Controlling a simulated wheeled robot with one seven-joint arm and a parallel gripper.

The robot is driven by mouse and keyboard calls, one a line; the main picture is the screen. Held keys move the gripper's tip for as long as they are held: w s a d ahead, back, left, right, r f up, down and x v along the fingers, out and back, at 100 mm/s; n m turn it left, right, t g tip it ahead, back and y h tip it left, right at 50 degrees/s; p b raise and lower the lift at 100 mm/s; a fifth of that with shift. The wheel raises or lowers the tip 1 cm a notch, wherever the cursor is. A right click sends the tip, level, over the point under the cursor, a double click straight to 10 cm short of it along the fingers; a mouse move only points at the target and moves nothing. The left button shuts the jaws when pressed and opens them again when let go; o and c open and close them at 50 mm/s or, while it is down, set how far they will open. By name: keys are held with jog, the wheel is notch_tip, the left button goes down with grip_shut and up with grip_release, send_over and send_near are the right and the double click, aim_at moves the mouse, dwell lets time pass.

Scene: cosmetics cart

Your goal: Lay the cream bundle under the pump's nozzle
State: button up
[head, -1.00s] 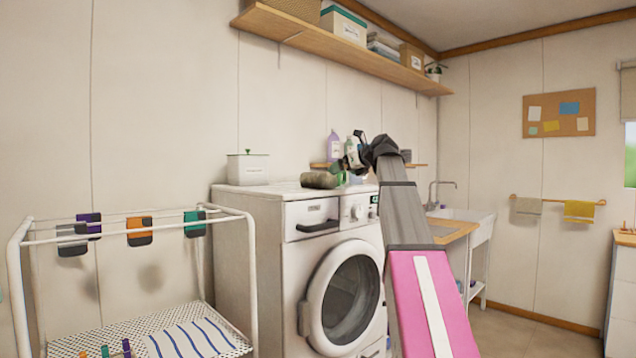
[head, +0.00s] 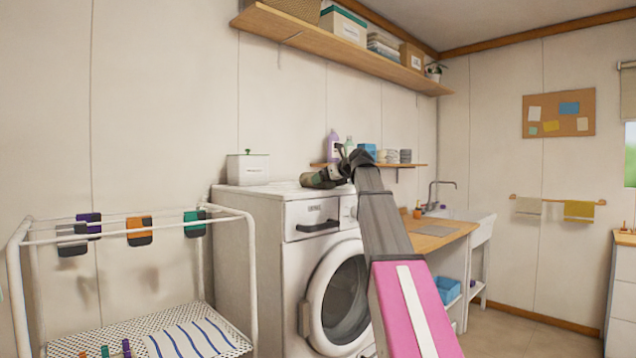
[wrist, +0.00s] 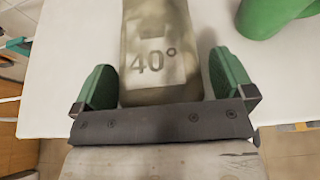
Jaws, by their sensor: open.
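A mottled olive-beige roll (head: 318,181) lies on top of the washing machine (head: 262,192); I cannot tell whether it is the cream bundle. In the wrist view the roll (wrist: 160,62) is marked "40°". In the head view my gripper (head: 340,172) is at the roll's right end. A smooth green thing (wrist: 278,14) is cut off at the wrist view's top right; I cannot tell whether it is the pump. No nozzle is clearly visible.
A white lidded box (head: 248,168) stands at the back of the machine top. A small shelf (head: 405,165) behind holds a lilac bottle (head: 333,146) and other items. A drying rack (head: 130,222) is at left. A sink (head: 445,213) is at right.

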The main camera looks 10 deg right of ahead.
jog(key=c, duration=1.1)
jog(key=shift+r, duration=0.1)
